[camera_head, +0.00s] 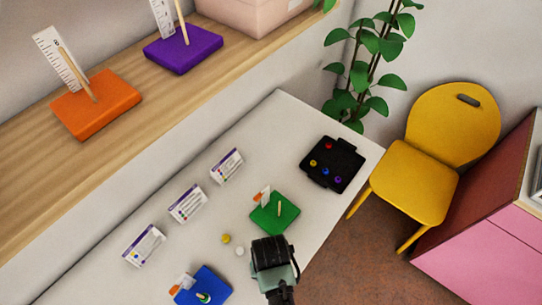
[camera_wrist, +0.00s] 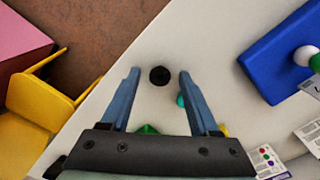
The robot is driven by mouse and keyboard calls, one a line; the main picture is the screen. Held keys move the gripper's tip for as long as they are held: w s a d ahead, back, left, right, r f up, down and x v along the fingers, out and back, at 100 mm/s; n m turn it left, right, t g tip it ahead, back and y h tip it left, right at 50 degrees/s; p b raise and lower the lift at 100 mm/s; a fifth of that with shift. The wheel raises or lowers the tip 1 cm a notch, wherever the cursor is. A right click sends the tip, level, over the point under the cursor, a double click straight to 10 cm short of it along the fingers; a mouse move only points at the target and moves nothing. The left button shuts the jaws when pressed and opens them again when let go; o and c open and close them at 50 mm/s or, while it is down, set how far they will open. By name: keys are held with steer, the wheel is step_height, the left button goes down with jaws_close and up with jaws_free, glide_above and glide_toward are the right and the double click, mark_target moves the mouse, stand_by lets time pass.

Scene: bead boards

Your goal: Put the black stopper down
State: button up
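The black stopper (camera_wrist: 159,76) shows in the wrist view as a small dark round piece over the white table, between the two blue fingers of my gripper (camera_wrist: 158,71). A gap shows on each side of it, so the fingers do not touch it. My gripper is open. From this angle I cannot tell whether the stopper rests on the table. In the head view my gripper (camera_head: 274,262) is over the table's near side, by the green board (camera_head: 286,222), and the stopper is hidden.
A blue board (camera_head: 215,290) stands lower left, with loose yellow (camera_head: 225,238) and white (camera_head: 240,251) beads nearby. A black tray (camera_head: 318,148) with several beads lies farther back. Cards (camera_head: 187,203) line the far side. A yellow chair (camera_head: 412,180) stands past the table's edge.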

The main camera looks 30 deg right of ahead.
steer(key=shift+r, duration=0.1)
step_height(320, 180, up, 12)
stand_by(0.6)
stand_by(0.4)
